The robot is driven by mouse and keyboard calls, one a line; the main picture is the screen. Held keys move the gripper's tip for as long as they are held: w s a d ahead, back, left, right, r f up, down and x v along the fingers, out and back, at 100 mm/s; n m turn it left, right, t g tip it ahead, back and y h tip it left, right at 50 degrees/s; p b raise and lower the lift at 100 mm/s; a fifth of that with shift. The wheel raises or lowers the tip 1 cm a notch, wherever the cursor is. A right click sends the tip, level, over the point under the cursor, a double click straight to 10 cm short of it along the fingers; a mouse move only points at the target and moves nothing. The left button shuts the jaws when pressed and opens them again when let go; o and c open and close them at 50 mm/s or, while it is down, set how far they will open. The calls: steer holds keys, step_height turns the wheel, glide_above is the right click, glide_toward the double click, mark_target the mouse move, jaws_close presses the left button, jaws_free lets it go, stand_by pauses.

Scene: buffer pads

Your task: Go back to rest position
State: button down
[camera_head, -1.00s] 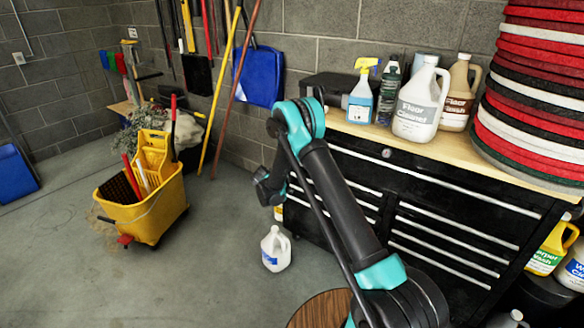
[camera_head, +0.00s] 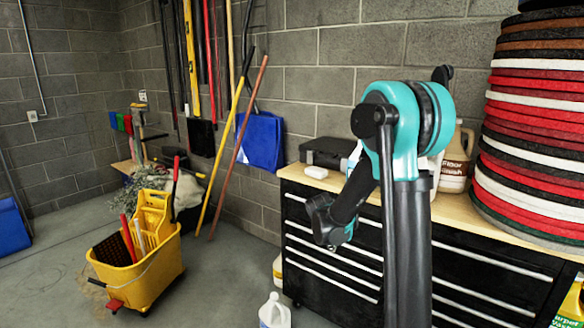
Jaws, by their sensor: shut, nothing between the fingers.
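My arm rises in front of the black tool cabinet (camera_head: 465,262), its teal elbow joint near the top. The forearm bends down and to the left from the elbow. My gripper (camera_head: 328,234) hangs at its small dark end, low beside the left part of the cabinet. It is shut and empty; the fingers are small and hard to make out.
A tall stack of floor pads (camera_head: 535,135) and a brown-labelled jug (camera_head: 455,165) stand on the cabinet top. A black case (camera_head: 327,152) sits at its left end. A yellow mop bucket (camera_head: 140,265) and a white jug (camera_head: 274,314) stand on the floor.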

steer(key=s+d+m+y, duration=0.1)
steer(key=s+m, duration=0.6)
steer(key=s, duration=0.7)
steer(key=s+d+m+y, duration=0.2)
steer(key=s+m, duration=0.5)
steer(key=s, duration=0.7)
steer(key=shift+d+r+g, duration=0.15)
steer(key=shift+d+g, duration=0.25)
steer(key=shift+d, duration=0.4)
